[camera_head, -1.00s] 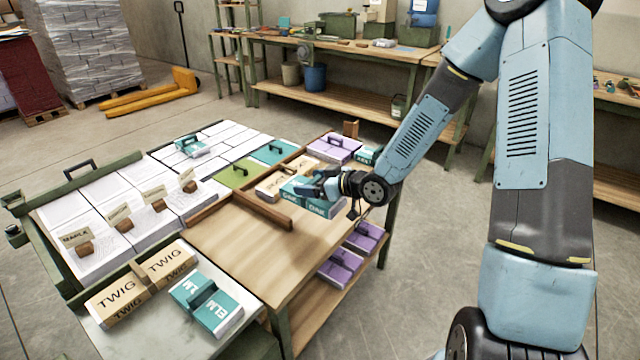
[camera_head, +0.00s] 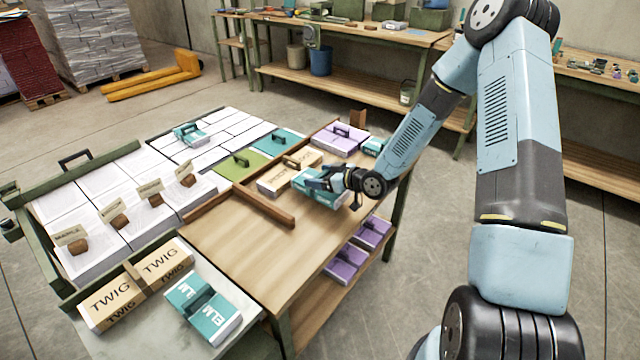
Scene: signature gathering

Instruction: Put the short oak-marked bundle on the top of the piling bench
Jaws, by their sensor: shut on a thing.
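My gripper (camera_head: 328,179) is shut on a teal-topped bundle (camera_head: 334,197) over the right part of the wooden bench top (camera_head: 235,245). The bundle's marking is not readable now; in the earlier frame its side reads OAK. My gripper and wrist hide part of its top. I cannot tell whether its underside touches the bench.
Purple bundles sit on the bench top (camera_head: 341,138) and on its lower shelf (camera_head: 346,262). A teal bundle (camera_head: 373,146) is near the right edge. TWIG bundles (camera_head: 112,298) and an ELM bundle (camera_head: 206,309) lie at the front left. The bench's near middle is clear.

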